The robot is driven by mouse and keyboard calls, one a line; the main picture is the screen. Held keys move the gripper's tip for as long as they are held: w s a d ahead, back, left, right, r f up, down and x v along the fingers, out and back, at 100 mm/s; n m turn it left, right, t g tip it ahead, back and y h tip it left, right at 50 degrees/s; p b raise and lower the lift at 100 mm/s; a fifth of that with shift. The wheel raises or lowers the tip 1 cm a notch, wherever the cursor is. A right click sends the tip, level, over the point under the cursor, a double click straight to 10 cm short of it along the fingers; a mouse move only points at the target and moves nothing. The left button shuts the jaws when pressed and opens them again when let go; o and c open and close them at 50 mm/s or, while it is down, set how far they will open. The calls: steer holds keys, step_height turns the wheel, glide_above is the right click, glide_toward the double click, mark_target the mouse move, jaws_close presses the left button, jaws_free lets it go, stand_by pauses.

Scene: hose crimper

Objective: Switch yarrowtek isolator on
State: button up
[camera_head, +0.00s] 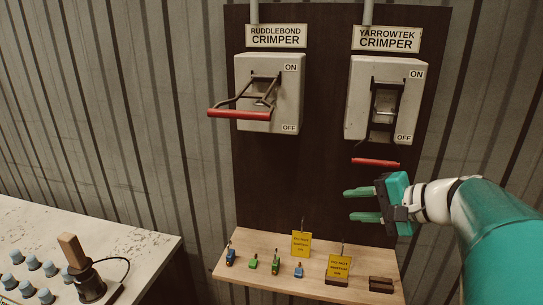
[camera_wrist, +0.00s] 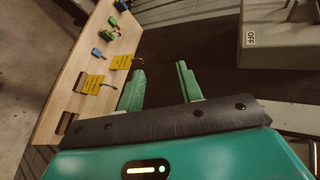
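The Yarrowtek isolator (camera_head: 387,98) is a grey box at the upper right of the dark board, under a sign reading YARROWTEK CRIMPER (camera_head: 387,39). Its red-gripped handle (camera_head: 376,162) hangs down below the box, on the OFF side. My gripper (camera_head: 347,205) is just below that handle, fingers pointing left, open and empty. In the wrist view the two green fingers (camera_wrist: 158,85) stand apart with nothing between them. The isolator's lower corner with the OFF label (camera_wrist: 251,39) shows at the upper right there; the red handle is not visible in that view.
The Ruddlebond isolator (camera_head: 270,92) is at left, its red handle (camera_head: 239,113) sticking outward. A wooden shelf (camera_head: 228,268) below holds small padlocks (camera_head: 276,262) and yellow tags (camera_head: 301,244). A pale counter (camera_head: 140,243) with a joystick stands lower left.

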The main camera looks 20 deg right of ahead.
mark_target(378, 164)
steer(key=s+d+r+m+t+h, duration=0.1)
steer(key=s+d+r+m+t, duration=0.15)
steer(key=d, duration=0.45)
steer(key=s+d+r+m+t+h, duration=0.1)
steer(key=s+d+r+m+t, duration=0.15)
steer(key=d, duration=0.35)
steer(key=shift+n, duration=0.4)
steer(key=x, duration=1.4)
steer(key=shift+w+d, duration=0.15)
steer(key=shift+d, duration=0.05)
jaws_close()
